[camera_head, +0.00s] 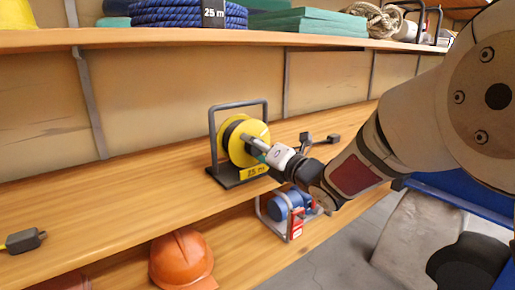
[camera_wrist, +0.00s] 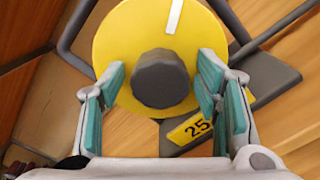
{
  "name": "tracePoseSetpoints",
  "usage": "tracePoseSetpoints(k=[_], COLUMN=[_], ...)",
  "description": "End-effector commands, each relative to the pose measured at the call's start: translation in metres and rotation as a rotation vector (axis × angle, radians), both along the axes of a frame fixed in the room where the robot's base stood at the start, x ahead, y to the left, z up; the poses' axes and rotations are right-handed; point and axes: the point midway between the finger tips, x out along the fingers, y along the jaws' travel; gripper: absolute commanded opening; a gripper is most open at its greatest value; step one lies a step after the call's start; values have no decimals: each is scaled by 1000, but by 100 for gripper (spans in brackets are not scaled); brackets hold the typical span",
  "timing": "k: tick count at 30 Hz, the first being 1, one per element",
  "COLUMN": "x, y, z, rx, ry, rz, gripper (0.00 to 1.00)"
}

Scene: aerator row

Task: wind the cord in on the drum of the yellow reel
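The yellow reel (camera_head: 236,153) stands upright in its dark frame on the middle wooden shelf, with dark cord on its drum. A yellow label reading 25 is on its base. In the wrist view the reel's yellow face (camera_wrist: 120,45) fills the middle, with a dark round knob (camera_wrist: 161,79) on it and a white stripe above. My gripper (camera_wrist: 162,88) is open, its teal-padded fingers on the left and right of the knob, with gaps visible on both sides. In the head view my gripper (camera_head: 262,148) is at the reel's front face, and it hides part of that face.
A dark plug end (camera_head: 320,140) lies on the shelf right of the reel. Another dark connector (camera_head: 24,240) is at the far left. An orange helmet (camera_head: 182,260) and a blue device in a frame (camera_head: 288,206) are on the shelf below. The upper shelf (camera_head: 190,40) runs overhead.

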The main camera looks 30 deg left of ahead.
Motion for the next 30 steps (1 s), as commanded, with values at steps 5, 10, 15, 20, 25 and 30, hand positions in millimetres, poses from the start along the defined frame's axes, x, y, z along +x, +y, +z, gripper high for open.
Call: tracePoseSetpoints(k=[5, 10, 15, 20, 25, 30], x=[0, 0, 0, 1, 1, 1], y=[0, 0, -1, -1, -1, -1], z=[0, 0, 0, -1, -2, -2], rx=[0, 1, 12, 38, 86, 145], ry=[0, 2, 28, 94, 209, 356], rz=[0, 0, -1, -1, -2, -1], gripper=[12, 12, 12, 12, 12, 12])
